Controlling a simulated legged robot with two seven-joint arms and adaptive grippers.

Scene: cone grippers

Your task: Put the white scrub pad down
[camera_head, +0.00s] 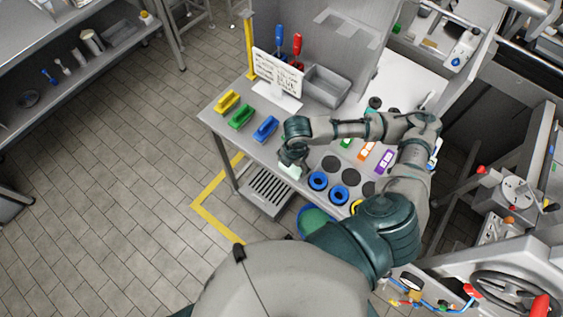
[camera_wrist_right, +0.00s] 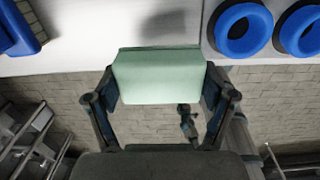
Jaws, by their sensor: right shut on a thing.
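The white scrub pad (camera_head: 290,170) looks pale greenish-white and sits at the front edge of the steel bench. My right gripper (camera_head: 291,160) is shut on it, with the arm reaching in from the right. In the right wrist view the pad (camera_wrist_right: 157,75) is a block held between the two fingers of my right gripper (camera_wrist_right: 160,98). Its far edge overlaps the pale bench top there. Whether the pad touches the bench I cannot tell. My left gripper is not in view.
Yellow (camera_head: 228,101), green (camera_head: 241,117) and blue (camera_head: 265,129) brushes lie left of my gripper. A blue ring (camera_head: 318,181) and another lie to its right. A sign (camera_head: 277,75) and a grey bin (camera_head: 326,88) stand behind. A slotted shelf (camera_head: 268,190) is below the bench edge.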

